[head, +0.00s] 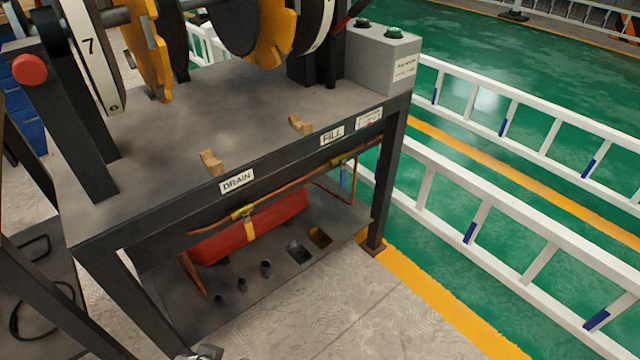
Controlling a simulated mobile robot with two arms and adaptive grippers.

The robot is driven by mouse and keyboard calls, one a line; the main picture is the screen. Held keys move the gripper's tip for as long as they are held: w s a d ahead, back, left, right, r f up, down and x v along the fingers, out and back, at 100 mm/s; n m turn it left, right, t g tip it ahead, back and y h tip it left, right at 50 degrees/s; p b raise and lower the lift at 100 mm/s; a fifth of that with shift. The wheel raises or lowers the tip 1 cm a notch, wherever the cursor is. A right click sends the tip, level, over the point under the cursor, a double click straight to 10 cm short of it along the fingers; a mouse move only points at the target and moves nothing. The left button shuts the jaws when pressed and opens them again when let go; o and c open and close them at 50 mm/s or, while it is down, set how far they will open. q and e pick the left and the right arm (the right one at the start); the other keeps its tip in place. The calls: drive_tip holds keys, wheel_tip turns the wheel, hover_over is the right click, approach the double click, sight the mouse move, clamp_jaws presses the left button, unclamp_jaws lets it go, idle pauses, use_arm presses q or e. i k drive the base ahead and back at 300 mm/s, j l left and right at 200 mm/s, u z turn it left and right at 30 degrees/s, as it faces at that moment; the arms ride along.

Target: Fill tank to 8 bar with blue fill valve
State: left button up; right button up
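The front edge carries a DRAIN label (237,181) and a FILL label (332,136). A small bluish part (343,177) shows below the FILL label; I cannot tell whether it is the fill valve. No readable pressure gauge shows. A grey piece at the bottom edge may be part of my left gripper (205,352); its fingers are cut off. My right gripper is not in view.
White railings (480,195) stand at right. The concrete floor (330,315) in front is clear.

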sight(343, 177)
drive_tip(key=i+l+u, duration=0.5)
drive_tip(key=i+l, duration=0.65)
